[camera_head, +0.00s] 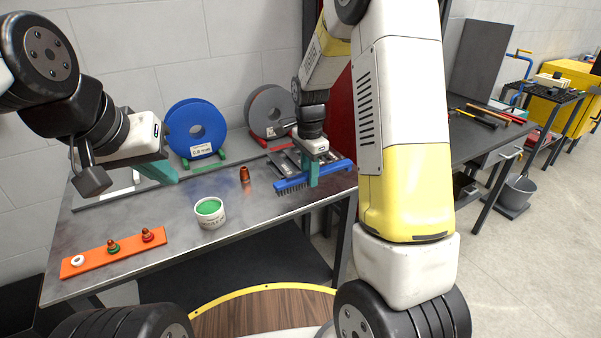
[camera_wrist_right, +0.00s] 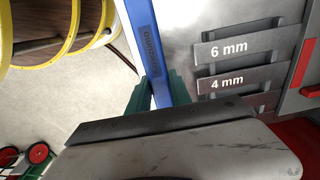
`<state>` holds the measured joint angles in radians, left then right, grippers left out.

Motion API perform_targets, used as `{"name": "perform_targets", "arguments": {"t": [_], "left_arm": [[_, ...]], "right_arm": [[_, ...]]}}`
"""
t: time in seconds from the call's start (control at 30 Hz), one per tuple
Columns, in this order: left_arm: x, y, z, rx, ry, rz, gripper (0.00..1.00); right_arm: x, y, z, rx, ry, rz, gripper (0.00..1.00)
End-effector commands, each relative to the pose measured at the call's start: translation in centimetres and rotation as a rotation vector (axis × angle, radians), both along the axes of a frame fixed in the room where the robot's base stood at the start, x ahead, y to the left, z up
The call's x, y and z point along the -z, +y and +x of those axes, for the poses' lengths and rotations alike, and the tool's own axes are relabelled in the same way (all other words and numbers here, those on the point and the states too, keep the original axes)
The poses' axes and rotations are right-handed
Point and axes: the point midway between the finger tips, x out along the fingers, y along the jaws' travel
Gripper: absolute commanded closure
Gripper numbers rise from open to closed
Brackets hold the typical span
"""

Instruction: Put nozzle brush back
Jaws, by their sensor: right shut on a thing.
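The nozzle brush (camera_head: 291,184) has a long blue handle and dark bristles pointing down. My right gripper (camera_head: 313,174) is shut on its handle, over the right end of the workbench. In the right wrist view the blue handle (camera_wrist_right: 151,45) runs between the teal fingers of my right gripper (camera_wrist_right: 160,92). The brush is above or at the bench's front right edge; I cannot tell if it touches anything. My left gripper (camera_head: 158,171) hangs over the left part of the bench, away from the brush; its finger spacing is unclear.
A metal rack (camera_wrist_right: 222,88) labelled 6 mm and 4 mm is beside the brush. The workbench (camera_head: 150,215) holds a green-filled tub (camera_head: 211,213), a copper nozzle (camera_head: 244,174), an orange strip (camera_head: 95,261) with small parts, a blue spool (camera_head: 186,137) and a grey spool (camera_head: 263,121).

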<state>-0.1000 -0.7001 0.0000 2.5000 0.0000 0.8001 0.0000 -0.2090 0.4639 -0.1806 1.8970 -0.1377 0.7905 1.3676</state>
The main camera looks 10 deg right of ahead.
Motion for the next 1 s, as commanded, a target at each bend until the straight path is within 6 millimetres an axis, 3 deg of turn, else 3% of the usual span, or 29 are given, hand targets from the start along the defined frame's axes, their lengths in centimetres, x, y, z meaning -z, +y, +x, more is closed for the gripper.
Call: {"name": "perform_targets", "arguments": {"t": [0.23, 0.6, 0.63, 0.7, 1.0], "left_arm": [[0.0, 0.0, 0.0, 0.000, 0.000, 0.000, 1.00], [0.0, 0.0, 0.0, 0.000, 0.000, 0.000, 1.00], [0.0, 0.0, 0.0, 0.000, 0.000, 0.000, 1.00], [0.0, 0.0, 0.0, 0.000, 0.000, 0.000, 1.00], [0.0, 0.0, 0.0, 0.000, 0.000, 0.000, 1.00]], "right_arm": [[3.4, 0.0, 0.1, 0.000, 0.001, 0.000, 1.00], [3.9, 0.0, 0.1, -0.001, 0.000, 0.000, 1.00], [3.9, 0.0, 0.1, -0.001, 0.000, 0.000, 0.69], [3.8, 0.0, 0.1, -0.001, 0.000, 0.000, 0.55], [3.8, 0.0, 0.1, -0.001, 0.000, 0.000, 0.53]]}}
